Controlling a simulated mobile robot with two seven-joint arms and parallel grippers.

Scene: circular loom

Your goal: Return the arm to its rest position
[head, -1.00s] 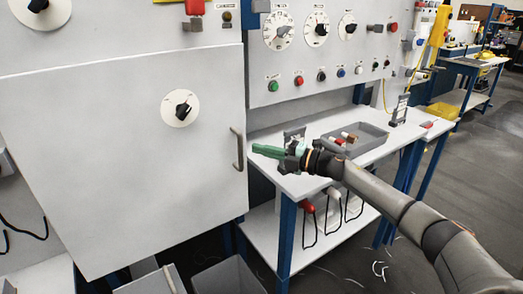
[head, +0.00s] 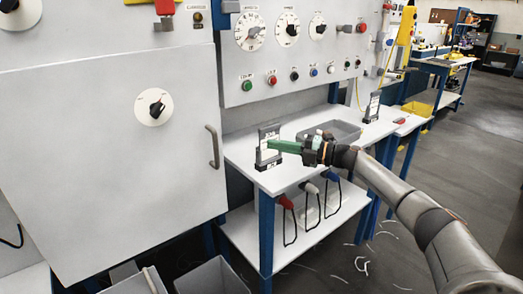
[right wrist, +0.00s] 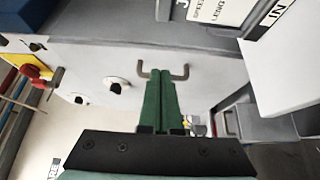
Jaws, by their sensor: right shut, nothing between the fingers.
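My right arm comes in from the right of the head view. Its gripper (head: 270,145), with green fingers, is above the front part of the white bench top (head: 290,176), pointing left toward the cabinet door. In the right wrist view the green fingers (right wrist: 161,78) lie side by side, shut with nothing between them. Beyond their tips is the door's handle (right wrist: 143,72); I see no contact with it. My left gripper is not in view.
The grey cabinet door (head: 110,150) with its handle (head: 213,147) is left of the gripper. Grey bins (head: 212,278) stand below. Floor at right is open.

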